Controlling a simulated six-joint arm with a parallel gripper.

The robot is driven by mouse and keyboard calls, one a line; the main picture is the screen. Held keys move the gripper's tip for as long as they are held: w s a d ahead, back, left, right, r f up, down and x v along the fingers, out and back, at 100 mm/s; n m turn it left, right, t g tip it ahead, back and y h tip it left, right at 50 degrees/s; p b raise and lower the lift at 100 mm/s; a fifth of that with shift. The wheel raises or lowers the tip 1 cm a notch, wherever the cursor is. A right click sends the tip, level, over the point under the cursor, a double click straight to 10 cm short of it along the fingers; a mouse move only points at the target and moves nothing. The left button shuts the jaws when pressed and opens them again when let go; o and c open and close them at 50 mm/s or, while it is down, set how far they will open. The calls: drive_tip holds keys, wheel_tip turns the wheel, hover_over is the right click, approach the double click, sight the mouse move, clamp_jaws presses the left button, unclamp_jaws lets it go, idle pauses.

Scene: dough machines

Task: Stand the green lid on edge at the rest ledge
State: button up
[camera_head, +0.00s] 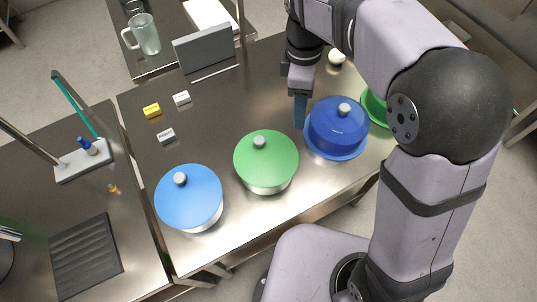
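A green lid (275,154) with a grey knob lies flat on a metal pot (266,187) in the middle of the table's front part. A grey upright panel (203,48) stands at the back of the table, with a thin pale strip (214,73) on the tabletop in front of it. I take these as the rest ledge, but cannot be sure. My gripper (300,118) points down just left of a dark blue lidded pot, right of and behind the green lid and apart from it. Its blue fingers show edge-on, so their opening is unclear.
A light blue lidded pot (189,196) stands to the left, the dark blue pot (337,128) to the right. Another green item (375,107) is partly behind my arm. Small yellow (151,111) and white (181,98) blocks lie at the left. The table's middle is clear.

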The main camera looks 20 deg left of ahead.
sight(259, 139)
drive_tip(key=s+a+n, duration=0.2)
drive_tip(key=s+a+r+n, duration=0.1)
drive_tip(key=s+a+n, duration=0.1)
drive_tip(key=a+n, duration=0.1)
drive_tip(key=s+a+n+y, duration=0.1)
drive_tip(key=s+a+n, duration=0.1)
drive_tip(key=a, duration=0.1)
drive_tip(key=shift+s+r+n+t, duration=0.2)
drive_tip(key=shift+r+n+t, duration=0.1)
drive_tip(key=shift+t, duration=0.1)
drive_tip(key=shift+s+a+f+p, duration=0.1)
drive_tip(key=shift+f+p, duration=0.4)
drive_tip(key=shift+f, duration=1.4)
drive_tip(key=shift+s+a+f+p, duration=0.1)
drive_tip(key=shift+f+p, duration=0.4)
drive_tip(key=shift+f, duration=1.35)
clamp_jaws()
drive_tip(key=shift+w+r, duration=0.1)
